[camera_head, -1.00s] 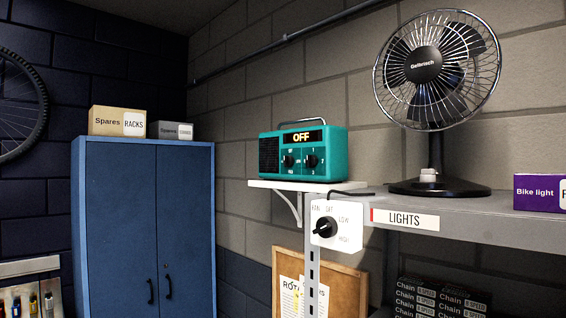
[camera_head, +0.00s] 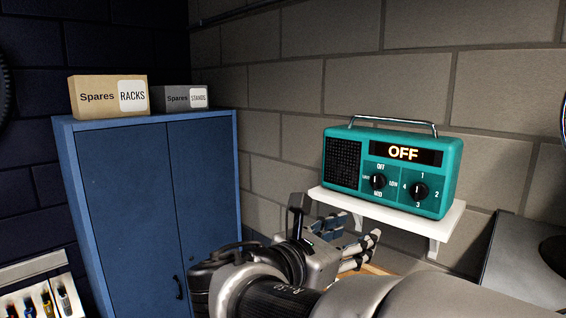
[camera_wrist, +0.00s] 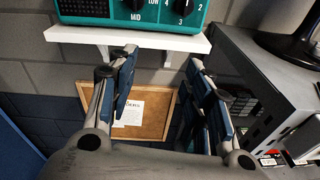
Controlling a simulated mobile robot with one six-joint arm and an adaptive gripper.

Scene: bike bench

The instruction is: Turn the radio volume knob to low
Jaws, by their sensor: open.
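A teal radio (camera_head: 390,172) stands on a small white wall shelf (camera_head: 445,225), and its display reads OFF. It has two black knobs. The left knob (camera_head: 378,182) has labels around it: OFF on top, MID below, LOW at its right. The right knob (camera_head: 419,191) is marked with numbers 1 to 4. In the wrist view the radio's lower edge (camera_wrist: 110,22) and parts of both knobs show at the top. My gripper (camera_head: 358,235) is open and empty, below and in front of the shelf, apart from the radio. Its fingers show spread in the wrist view (camera_wrist: 160,75).
A blue cabinet (camera_head: 150,200) with two boxes, Spares RACKS (camera_head: 95,97) and Spares STANDS (camera_head: 180,98), stands at left. A grey shelf (camera_head: 520,265) is at right. A framed corkboard (camera_wrist: 150,130) hangs below the white shelf. The wall above the radio is clear.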

